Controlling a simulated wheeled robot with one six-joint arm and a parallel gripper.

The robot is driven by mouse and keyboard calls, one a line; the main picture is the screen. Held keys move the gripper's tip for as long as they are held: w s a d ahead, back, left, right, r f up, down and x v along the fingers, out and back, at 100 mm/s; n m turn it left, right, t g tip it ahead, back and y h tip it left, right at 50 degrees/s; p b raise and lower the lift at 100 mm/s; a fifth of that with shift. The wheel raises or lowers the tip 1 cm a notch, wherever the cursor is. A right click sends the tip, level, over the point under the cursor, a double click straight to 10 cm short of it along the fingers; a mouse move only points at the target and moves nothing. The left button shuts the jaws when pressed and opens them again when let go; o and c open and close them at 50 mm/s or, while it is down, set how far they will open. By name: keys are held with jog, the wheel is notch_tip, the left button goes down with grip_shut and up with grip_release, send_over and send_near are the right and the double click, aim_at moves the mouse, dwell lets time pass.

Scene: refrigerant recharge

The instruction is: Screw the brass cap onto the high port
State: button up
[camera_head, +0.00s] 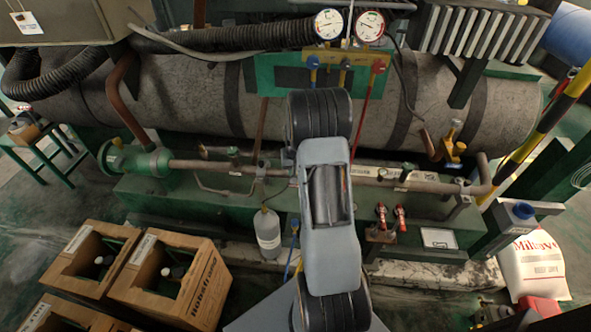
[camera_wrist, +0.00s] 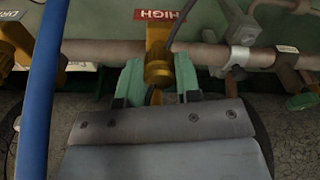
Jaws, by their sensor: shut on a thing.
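In the wrist view, the high port (camera_wrist: 156,38) is a brass fitting on a horizontal pipe, below a red label reading HIGH. A round brass piece, which looks like the brass cap (camera_wrist: 158,74), sits in line with the port, between the green fingers of my gripper (camera_wrist: 158,82). The fingers are shut on it from both sides. The cap appears to be against the port; whether its thread is engaged cannot be told. In the head view, my arm hides the gripper, cap and port.
A blue hose (camera_wrist: 42,90) crosses the wrist view at left. A pipe clamp (camera_wrist: 238,60) is to the right. In the head view, gauges (camera_head: 346,24) with coloured hoses stand behind my arm. A white bottle (camera_head: 267,233) and wooden crates (camera_head: 205,290) are at left, a white sack (camera_head: 535,262) at right.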

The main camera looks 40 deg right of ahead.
jog(key=shift+f+m, duration=0.1)
jog(key=shift+m, duration=1)
jog(key=o, duration=1)
jog(key=shift+r+p, duration=1.6)
jog(key=shift+r, duration=0.7)
jog(key=shift+s+a+f+b, duration=0.1)
jog(key=shift+s+a+f, duration=0.05)
jog(key=shift+s+a, duration=1.4)
jog(key=shift+s+a+f+b, duration=0.15)
jog(key=shift+s+a+f, duration=0.05)
jog(key=shift+s+a, duration=1.35)
jog(key=shift+s+a+f+b, duration=0.1)
jog(key=shift+s+a+f, duration=0.05)
jog(key=shift+s+a, duration=1.4)
